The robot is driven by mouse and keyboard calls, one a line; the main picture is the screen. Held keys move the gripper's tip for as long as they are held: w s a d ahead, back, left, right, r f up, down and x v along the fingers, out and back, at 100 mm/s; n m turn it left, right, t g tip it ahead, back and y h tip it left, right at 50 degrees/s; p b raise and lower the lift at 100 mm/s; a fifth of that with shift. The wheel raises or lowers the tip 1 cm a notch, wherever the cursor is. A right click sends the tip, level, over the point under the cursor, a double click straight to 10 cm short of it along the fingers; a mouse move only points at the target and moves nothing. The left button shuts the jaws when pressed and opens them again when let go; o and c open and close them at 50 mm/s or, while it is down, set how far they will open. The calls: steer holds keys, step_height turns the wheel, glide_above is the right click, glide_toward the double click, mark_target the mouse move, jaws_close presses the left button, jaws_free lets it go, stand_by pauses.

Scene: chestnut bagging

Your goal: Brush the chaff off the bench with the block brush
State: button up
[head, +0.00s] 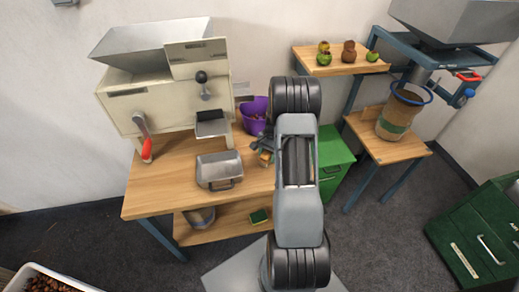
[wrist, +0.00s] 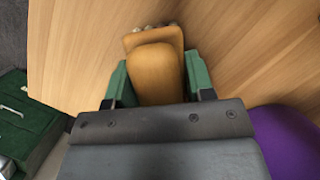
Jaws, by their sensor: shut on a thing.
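The block brush (wrist: 156,72) is a tan wooden block in the wrist view, held between the green fingers of my gripper (wrist: 158,82). My gripper is shut on it. In the head view my gripper (head: 262,147) is at the right end of the wooden bench (head: 160,188), partly hidden by my arm, with a bit of the brush (head: 266,158) showing. The bench top (wrist: 75,35) lies under the brush in the wrist view; I cannot tell whether they touch. Small pale bits (wrist: 155,27) show just past the brush; I cannot tell whether they are chaff or bristles.
A cream machine (head: 150,105) with a red-handled crank stands at the bench's back. A metal scoop-like box (head: 218,170) sits mid-bench. A purple bucket (head: 254,108) is behind my gripper. A green cabinet (head: 333,150) stands right of the bench. The bench's front left is clear.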

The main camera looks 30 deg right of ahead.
mark_target(257, 163)
steer(key=shift+w+a, duration=0.25)
steer(key=shift+a, duration=0.35)
steer(key=shift+w+a, duration=0.2)
steer(key=shift+a, duration=0.45)
steer(key=shift+w+a, duration=0.25)
steer(key=shift+a, duration=0.35)
steer(key=p+v, duration=0.1)
steer(key=v, duration=0.2)
steer(key=shift+s+a+p, duration=0.15)
steer(key=shift+a+p, duration=0.05)
steer(key=shift+p, duration=0.15)
steer(key=shift+s+r, duration=0.1)
steer(key=shift+r, duration=0.3)
steer(key=shift+a+r+p, duration=0.15)
steer(key=shift+r+p, duration=0.55)
steer(key=shift+p, duration=0.1)
steer(key=shift+r+p, duration=1.1)
steer(key=shift+r, duration=0.5)
